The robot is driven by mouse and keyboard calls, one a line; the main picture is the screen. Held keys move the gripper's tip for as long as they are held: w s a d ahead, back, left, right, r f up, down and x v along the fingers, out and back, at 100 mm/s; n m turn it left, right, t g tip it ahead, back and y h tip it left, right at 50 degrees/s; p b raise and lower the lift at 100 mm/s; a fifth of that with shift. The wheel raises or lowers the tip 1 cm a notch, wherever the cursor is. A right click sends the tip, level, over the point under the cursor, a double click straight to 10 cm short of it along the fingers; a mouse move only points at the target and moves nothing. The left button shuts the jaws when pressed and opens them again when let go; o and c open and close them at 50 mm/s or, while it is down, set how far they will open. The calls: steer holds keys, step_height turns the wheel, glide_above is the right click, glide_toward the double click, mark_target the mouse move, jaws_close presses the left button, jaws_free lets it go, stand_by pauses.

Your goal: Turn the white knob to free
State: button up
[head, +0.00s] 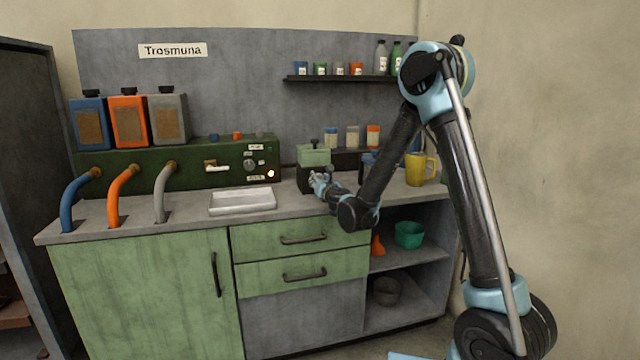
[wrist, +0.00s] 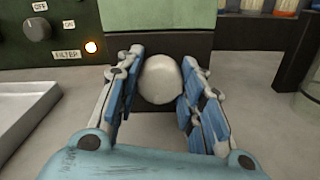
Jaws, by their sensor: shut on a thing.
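The round white knob (wrist: 160,78) sits on the front of a small dark device with a pale green top (head: 314,157). In the wrist view my gripper (wrist: 159,88) has its fingers closed around the knob, one on each side. In the head view my gripper (head: 318,183) is against the front of the device, and the knob itself is hard to make out there behind the fingers. No label for "free" is readable in either view.
A green panel (head: 225,165) left of the device carries a black knob (wrist: 38,28) with OFF and ON labels and a lit lamp (wrist: 91,47) beside FILTER. A white tray (head: 243,201) lies on the counter. A yellow mug (head: 416,170) stands to the right.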

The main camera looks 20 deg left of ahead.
steer(key=shift+d, duration=0.1)
stand_by(0.3)
steer(key=o, duration=1.1)
steer(key=v, duration=1.2)
